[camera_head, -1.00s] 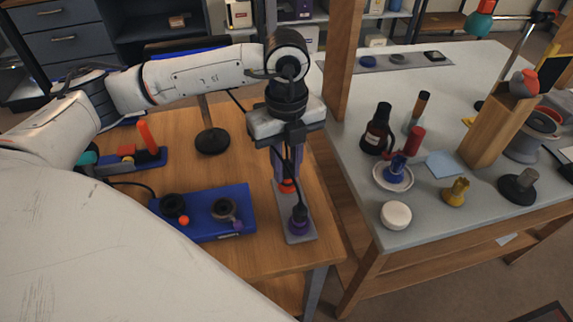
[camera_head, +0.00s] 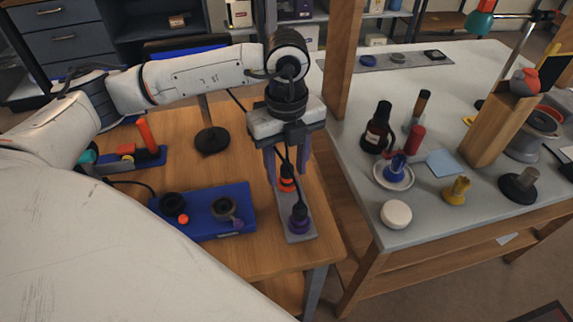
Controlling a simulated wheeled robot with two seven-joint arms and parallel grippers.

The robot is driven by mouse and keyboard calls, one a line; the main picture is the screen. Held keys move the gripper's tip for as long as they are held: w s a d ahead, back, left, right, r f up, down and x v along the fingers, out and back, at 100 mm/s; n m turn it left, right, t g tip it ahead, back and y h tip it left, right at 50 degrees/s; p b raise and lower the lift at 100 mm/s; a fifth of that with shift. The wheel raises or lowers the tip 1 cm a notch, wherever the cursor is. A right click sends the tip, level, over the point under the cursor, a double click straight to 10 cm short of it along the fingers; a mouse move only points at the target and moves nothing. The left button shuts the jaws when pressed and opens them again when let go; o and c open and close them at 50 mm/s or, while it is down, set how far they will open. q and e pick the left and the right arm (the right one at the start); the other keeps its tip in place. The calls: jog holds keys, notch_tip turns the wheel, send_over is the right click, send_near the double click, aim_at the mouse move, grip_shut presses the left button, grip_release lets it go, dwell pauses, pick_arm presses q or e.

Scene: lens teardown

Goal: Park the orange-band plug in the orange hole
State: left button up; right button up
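The orange-band plug (camera_head: 287,184) stands upright on the grey strip (camera_head: 282,209) at the front right of the wooden table, where the orange hole appears to be. The hole itself is hidden under the plug. My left gripper (camera_head: 287,167) points down over the plug. Its purple-grey fingers are spread, one on each side, with a gap around the plug's dark upper part. A plug with a purple band (camera_head: 299,224) stands at the near end of the same strip. My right gripper is not in view.
A blue tray (camera_head: 245,200) with dark round parts and an orange knob lies left of the strip. A black round stand base (camera_head: 212,141) is behind it. The grey bench (camera_head: 345,160) on the right carries bottles, a saucer and a wooden block.

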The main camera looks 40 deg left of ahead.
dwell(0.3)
pick_arm(q)
notch_tip(320, 180, up, 10)
jog(key=shift+r, duration=0.2)
dwell(0.7)
